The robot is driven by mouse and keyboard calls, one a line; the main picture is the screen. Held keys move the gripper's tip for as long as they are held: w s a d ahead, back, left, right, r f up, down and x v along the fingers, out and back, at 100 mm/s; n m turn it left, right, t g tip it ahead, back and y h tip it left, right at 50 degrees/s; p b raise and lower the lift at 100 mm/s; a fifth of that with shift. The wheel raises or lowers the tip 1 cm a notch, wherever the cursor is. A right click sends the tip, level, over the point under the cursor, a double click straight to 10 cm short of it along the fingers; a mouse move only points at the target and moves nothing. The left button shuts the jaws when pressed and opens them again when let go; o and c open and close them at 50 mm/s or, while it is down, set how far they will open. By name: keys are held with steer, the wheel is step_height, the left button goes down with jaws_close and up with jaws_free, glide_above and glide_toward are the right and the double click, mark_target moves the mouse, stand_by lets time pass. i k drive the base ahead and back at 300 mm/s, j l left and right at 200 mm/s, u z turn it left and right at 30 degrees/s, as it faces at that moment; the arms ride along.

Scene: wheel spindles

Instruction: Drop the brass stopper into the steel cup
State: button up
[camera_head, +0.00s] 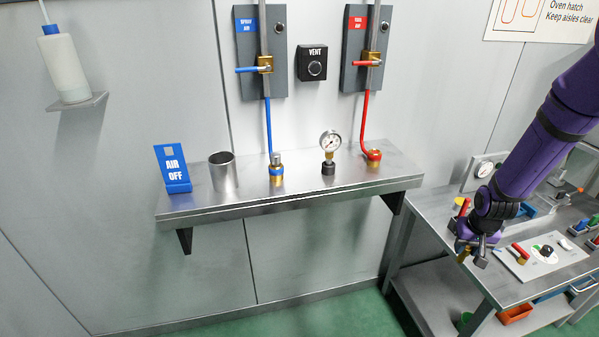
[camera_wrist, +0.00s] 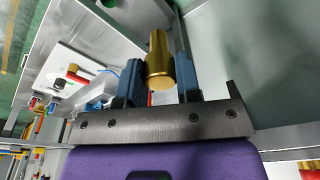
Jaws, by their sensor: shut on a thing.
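The steel cup (camera_head: 223,172) stands upright on the wall shelf, between the blue AIR OFF sign and a brass fitting with a blue band. My gripper (camera_head: 472,254) is well to the right of the cup and lower, near the left edge of the side bench. The brass stopper shows in the wrist view (camera_wrist: 159,60), held between the two blue-grey fingers of my gripper (camera_wrist: 155,80). In the head view the brass stopper (camera_head: 463,256) is small and partly hidden by the fingers. The inside bottom of the cup is hidden.
The wall shelf (camera_head: 290,200) also carries the AIR OFF sign (camera_head: 173,169), a brass fitting (camera_head: 276,172), a gauge (camera_head: 330,148) and a red-piped fitting (camera_head: 374,158). Blue and red pipes rise behind. The side bench (camera_head: 425,225) holds a white plate (camera_head: 545,262) with small parts.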

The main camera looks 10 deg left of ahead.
mark_target(225, 185)
steer(key=l+u, duration=0.1)
steer(key=u, duration=0.4)
steer(key=l+u, duration=0.1)
steer(key=u, duration=0.4)
steer(key=l+u, duration=0.15)
steer(key=u, duration=0.3)
steer(key=i, duration=0.05)
